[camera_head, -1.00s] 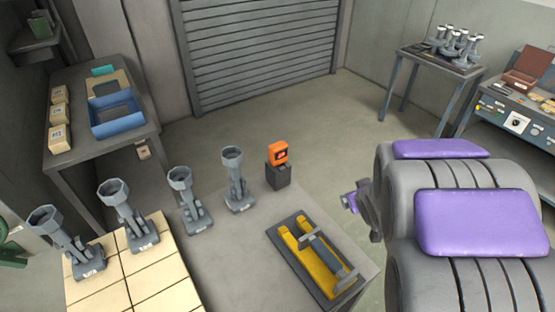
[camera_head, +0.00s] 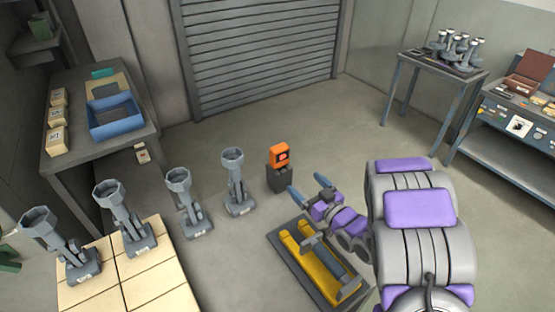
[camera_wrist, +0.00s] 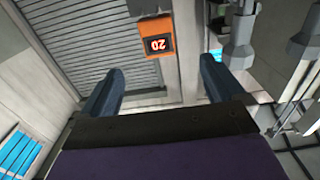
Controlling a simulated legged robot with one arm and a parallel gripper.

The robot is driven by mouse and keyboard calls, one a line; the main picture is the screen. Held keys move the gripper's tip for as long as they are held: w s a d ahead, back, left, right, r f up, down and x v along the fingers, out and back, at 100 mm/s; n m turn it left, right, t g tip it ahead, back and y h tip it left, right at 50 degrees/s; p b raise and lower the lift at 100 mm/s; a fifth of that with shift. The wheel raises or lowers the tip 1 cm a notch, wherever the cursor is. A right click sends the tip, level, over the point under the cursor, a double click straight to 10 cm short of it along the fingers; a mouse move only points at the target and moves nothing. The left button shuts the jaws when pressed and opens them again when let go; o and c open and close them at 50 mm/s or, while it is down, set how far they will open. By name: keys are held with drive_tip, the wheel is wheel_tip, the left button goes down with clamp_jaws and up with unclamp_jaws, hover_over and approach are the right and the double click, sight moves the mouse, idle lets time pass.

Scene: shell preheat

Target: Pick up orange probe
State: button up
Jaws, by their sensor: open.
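The orange probe (camera_head: 279,155) is a small boxy orange device with a dark face, upright on a dark block (camera_head: 280,179) on the grey table. It also shows in the wrist view (camera_wrist: 157,38), upside down, with a lit number on its face, beyond and between my two fingers. My gripper (camera_head: 309,188) is open and empty, just right of the probe and its block in the head view. Its blue-grey fingers are apart in the wrist view (camera_wrist: 156,85). No contact with the probe shows.
Several grey shell-like fittings (camera_head: 237,182) stand left of the probe, some on cream tiles (camera_head: 163,285). A yellow cradle in a grey tray (camera_head: 280,242) lies in front, below my arm. A blue bin (camera_head: 114,119) sits on the left table. Floor behind the probe is clear.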

sight(282, 160)
drive_tip(key=b+x, duration=0.1)
drive_tip(key=x, duration=0.9)
drive_tip(key=shift+w+f+b, duration=0.1)
drive_tip(key=shift+w+b, duration=0.15)
drive_tip(key=shift+b, duration=0.1)
drive_tip(key=shift+w+a, duration=0.35)
drive_tip(key=b+x, duration=0.1)
drive_tip(key=x, duration=0.3)
drive_tip(key=shift+w+d, duration=0.2)
drive_tip(key=shift+w+a, duration=0.15)
drive_tip(key=shift+a, duration=0.15)
drive_tip(key=shift+d, duration=0.1)
drive_tip(key=c, duration=1.1)
